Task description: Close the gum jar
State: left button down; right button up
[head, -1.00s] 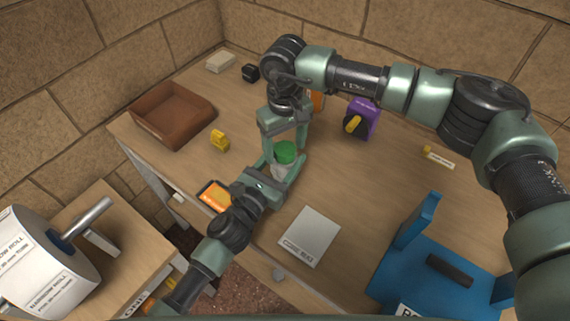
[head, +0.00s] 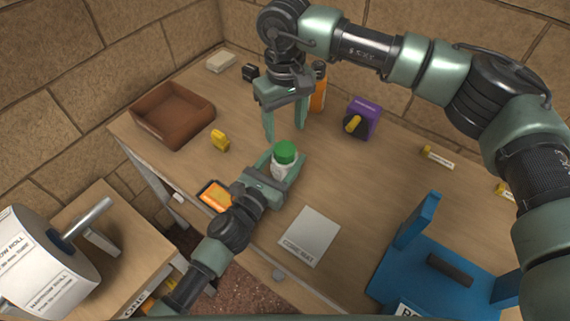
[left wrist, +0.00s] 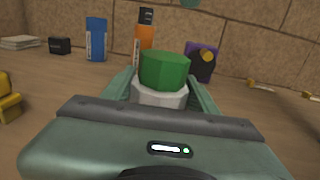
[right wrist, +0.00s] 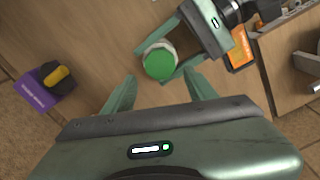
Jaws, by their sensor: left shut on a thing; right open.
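The gum jar (head: 280,169) is white with a green lid (head: 285,149) on its top. It stands upright on the table near the front edge. My left gripper (head: 273,168) is shut around the jar's body below the lid. The lid (left wrist: 164,69) and the jar's white upper part (left wrist: 160,96) also show in the left wrist view. My right gripper (head: 285,122) is open and empty, above and behind the jar. In the right wrist view the lid (right wrist: 159,65) lies beyond my open right fingers (right wrist: 158,85), apart from them.
A brown tray (head: 205,113), a yellow clip-like object (head: 220,140) and an orange item (head: 214,195) are to the left. A purple box (head: 366,116) and an orange bottle (head: 319,88) stand behind. A white card (head: 309,236) lies in front right, beside a blue stand (head: 440,270).

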aim_at(285, 148)
jog(key=shift+f, duration=4.05)
grip_shut()
jog(key=shift+o, duration=1.2)
grip_release()
jog(key=shift+r, duration=2.3)
jog(key=o, duration=0.5)
